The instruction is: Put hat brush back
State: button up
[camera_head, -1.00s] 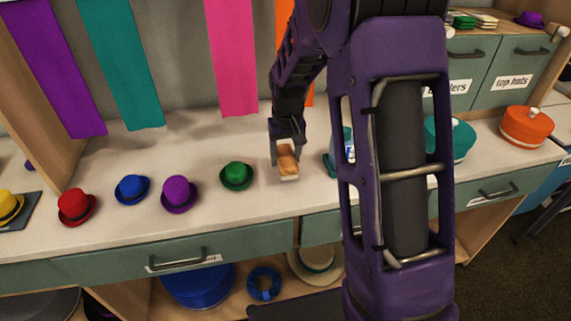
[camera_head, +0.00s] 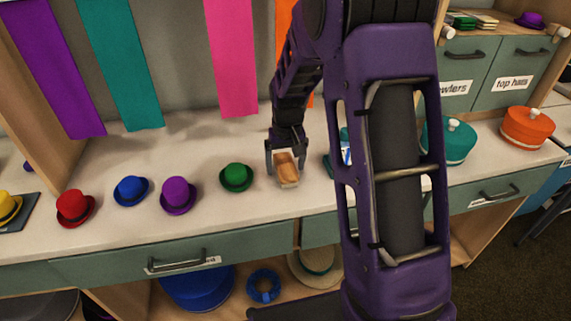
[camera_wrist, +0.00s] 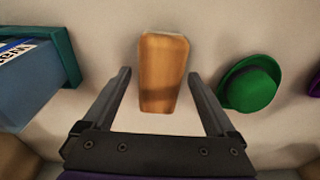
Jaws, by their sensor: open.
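The hat brush (camera_head: 286,172), a tan wooden block shape, lies on the pale counter (camera_head: 110,220) to the right of the small green hat (camera_head: 236,177). In the wrist view the brush (camera_wrist: 163,72) shows wood brown on top, between and just beyond my fingertips. My gripper (camera_head: 285,150) is open and points down over the brush. In the wrist view my gripper (camera_wrist: 158,85) has a finger on each side of the brush, with a gap on both sides.
A teal holder (camera_wrist: 65,55) with a blue labelled box (camera_wrist: 30,85) stands beside the brush, mostly hidden by my arm in the head view. Small purple (camera_head: 178,195), blue (camera_head: 131,190) and red (camera_head: 75,207) hats stand left. Teal (camera_head: 449,141) and orange (camera_head: 527,127) round boxes stand right.

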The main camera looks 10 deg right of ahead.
aim_at(286, 168)
notch_tip(286, 168, up, 12)
jog(key=s+p, duration=0.1)
jog(key=p, duration=0.1)
jog(key=shift+s, duration=0.25)
jog(key=shift+r, duration=0.1)
